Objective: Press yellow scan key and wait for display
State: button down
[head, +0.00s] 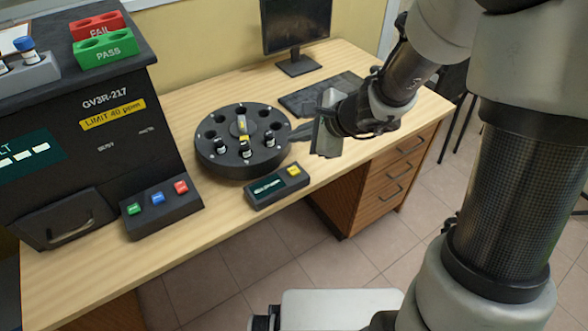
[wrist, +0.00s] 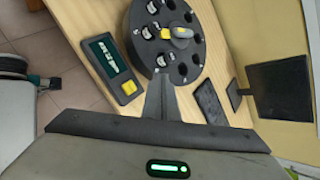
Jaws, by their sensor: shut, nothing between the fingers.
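The yellow scan key (head: 293,170) sits at the right end of a small dark console (head: 278,188) near the desk's front edge. The key also shows in the wrist view (wrist: 129,87). The console's display (head: 268,186) is lit with pale characters too small to read; it also shows in the wrist view (wrist: 108,56). My gripper (head: 297,133) is shut and empty. Its fingers (wrist: 158,82) are beside the carousel's right side, behind and apart from the key in the head view. Nothing touches the key.
A round black carousel (head: 213,158) with several vials stands just left of my gripper. The analyser (head: 100,155) with green, blue and red buttons is at left. A keyboard (head: 310,98) and monitor (head: 297,25) are behind. Bare desk (head: 330,172) lies right of the console.

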aim_at(297, 172)
jog(key=shift+f+b, duration=3.5)
jog(key=shift+f, duration=0.75)
jog(key=shift+f, duration=0.1)
jog(key=shift+f+b, duration=0.35)
jog(key=shift+b, duration=0.3)
jog(key=shift+f+b, duration=0.4)
jog(key=shift+f, duration=0.15)
jog(key=shift+r, duration=0.1)
jog(key=shift+r+p, duration=0.7)
jog(key=shift+r, duration=0.2)
jog(key=shift+r, duration=0.1)
notch_tip(297, 172, up, 5)
jog(key=p, duration=0.4)
